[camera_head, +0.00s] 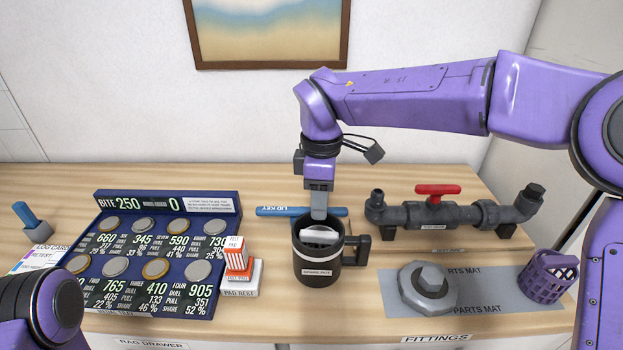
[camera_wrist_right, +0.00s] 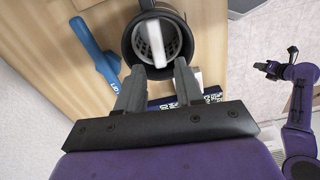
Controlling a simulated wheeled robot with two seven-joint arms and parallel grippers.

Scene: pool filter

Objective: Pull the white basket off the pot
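The white basket (camera_head: 320,234) sits inside the black pot (camera_head: 318,269), with its pale top showing at the mouth. In the right wrist view, the white basket (camera_wrist_right: 153,42) shows as a light bar across a grey slotted bowl within the pot (camera_wrist_right: 127,45). My right gripper (camera_head: 319,214) points down over the pot's mouth. In the right wrist view, my right gripper's fingers (camera_wrist_right: 155,70) are apart with nothing between them, near the pot's rim. My left gripper (camera_wrist_right: 266,68) appears small at the right of that view, too small to read.
A blue lid key (camera_head: 300,211) lies behind the pot. A coin board (camera_head: 160,262) and pad stack (camera_head: 238,268) stand left. A pipe with red valve (camera_head: 438,190), grey fitting (camera_head: 428,286) and purple basket (camera_head: 549,276) are right. The table's front edge is close.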

